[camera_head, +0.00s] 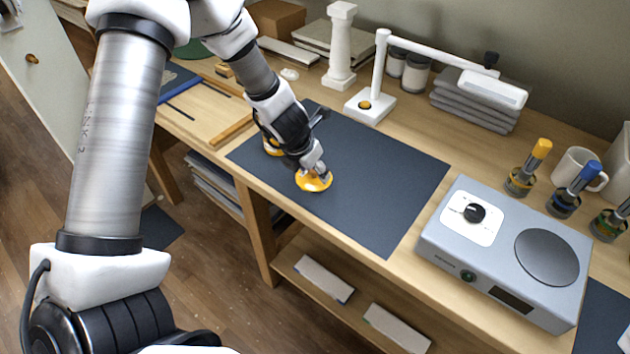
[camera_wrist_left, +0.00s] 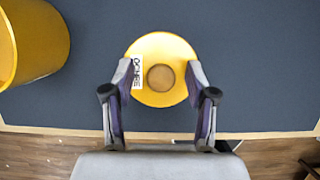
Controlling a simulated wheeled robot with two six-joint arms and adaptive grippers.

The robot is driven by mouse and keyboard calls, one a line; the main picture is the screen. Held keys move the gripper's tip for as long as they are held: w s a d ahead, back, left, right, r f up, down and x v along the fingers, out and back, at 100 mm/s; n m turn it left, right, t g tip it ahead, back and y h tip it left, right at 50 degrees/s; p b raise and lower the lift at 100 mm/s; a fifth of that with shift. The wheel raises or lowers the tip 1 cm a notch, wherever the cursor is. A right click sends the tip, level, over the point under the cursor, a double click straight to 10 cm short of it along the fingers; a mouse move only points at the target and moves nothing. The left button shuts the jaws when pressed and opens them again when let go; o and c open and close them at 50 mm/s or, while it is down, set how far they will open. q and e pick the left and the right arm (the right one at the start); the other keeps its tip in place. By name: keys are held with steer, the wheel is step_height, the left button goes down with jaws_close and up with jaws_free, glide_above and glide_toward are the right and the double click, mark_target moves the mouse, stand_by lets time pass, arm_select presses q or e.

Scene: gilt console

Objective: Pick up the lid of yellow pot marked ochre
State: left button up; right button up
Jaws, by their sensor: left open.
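A round yellow lid (camera_head: 314,182) with a brown knob lies on the dark mat (camera_head: 375,180). In the left wrist view the lid (camera_wrist_left: 158,47) carries a white label reading OCHRE, close to the left finger. My left gripper (camera_head: 313,166) is open right over the lid, pointing down. In the wrist view its fingers (camera_wrist_left: 160,75) stand on either side of the knob, apart from it. A yellow pot (camera_wrist_left: 45,40) is at the upper left of the wrist view, cut by the frame edge. In the head view a yellow thing (camera_head: 270,148), probably this pot, is mostly hidden behind the gripper.
A grey device (camera_head: 450,248) stands right of the mat, with several coloured-top jars (camera_head: 520,180) and a white mug (camera_head: 575,165) behind it. A white lamp (camera_head: 370,105) and a white column (camera_head: 341,50) stand at the back. The mat's right part is clear.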

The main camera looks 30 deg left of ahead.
arm_select(q)
steer(key=shift+w, duration=0.1)
steer(key=shift+d+r, duration=0.1)
steer(key=shift+r, duration=0.05)
steer(key=shift+s+r, duration=0.1)
steer(key=shift+s, duration=0.25)
steer(key=c, duration=0.9)
jaws_close()
